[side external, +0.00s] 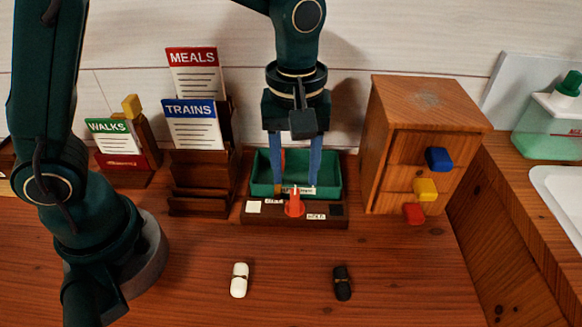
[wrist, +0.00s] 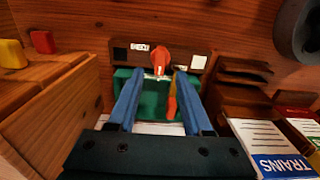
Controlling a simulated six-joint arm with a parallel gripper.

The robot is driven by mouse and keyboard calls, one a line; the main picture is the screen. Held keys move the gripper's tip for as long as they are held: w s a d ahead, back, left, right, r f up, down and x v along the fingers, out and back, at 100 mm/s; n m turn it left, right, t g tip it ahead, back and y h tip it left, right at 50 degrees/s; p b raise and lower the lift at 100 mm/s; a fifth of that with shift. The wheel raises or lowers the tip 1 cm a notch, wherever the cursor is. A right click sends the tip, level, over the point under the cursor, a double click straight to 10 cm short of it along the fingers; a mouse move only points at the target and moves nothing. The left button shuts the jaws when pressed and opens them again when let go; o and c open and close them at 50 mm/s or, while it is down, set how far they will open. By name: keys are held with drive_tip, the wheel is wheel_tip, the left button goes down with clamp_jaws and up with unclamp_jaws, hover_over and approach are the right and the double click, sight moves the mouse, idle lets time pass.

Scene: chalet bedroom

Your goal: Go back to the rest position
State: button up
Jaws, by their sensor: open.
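My gripper (side external: 295,186) points straight down over the green tray (side external: 331,172), with its two blue fingers apart. In the wrist view the open fingers (wrist: 159,76) frame the green tray and hold nothing. A thin orange-and-yellow item (wrist: 172,100) lies in the tray between the fingers, closer to the right one. I cannot tell whether the fingertips touch the tray's contents. A red-orange knob (side external: 294,205) stands on the brown strip in front of the tray, with a white and a dark square and small labels.
A wooden drawer cabinet (side external: 385,140) with blue, yellow and red knobs stands close on the right. A card rack (side external: 199,185) with MEALS and TRAINS cards stands on the left, beside a WALKS holder (side external: 122,165). White (side external: 239,280) and black (side external: 342,283) capsule-like items lie in front.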

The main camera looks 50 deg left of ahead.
drive_tip(key=s+a+r+m+t, duration=0.1)
drive_tip(key=s+a+r+t, duration=0.4)
drive_tip(key=r, duration=0.4)
drive_tip(key=s+a+f+m, duration=0.2)
drive_tip(key=s+m, duration=0.3)
drive_tip(key=m, duration=0.3)
drive_tip(key=shift+s+a+f+t, duration=0.2)
drive_tip(key=shift+a+f+t, duration=0.1)
drive_tip(key=shift+a, duration=0.2)
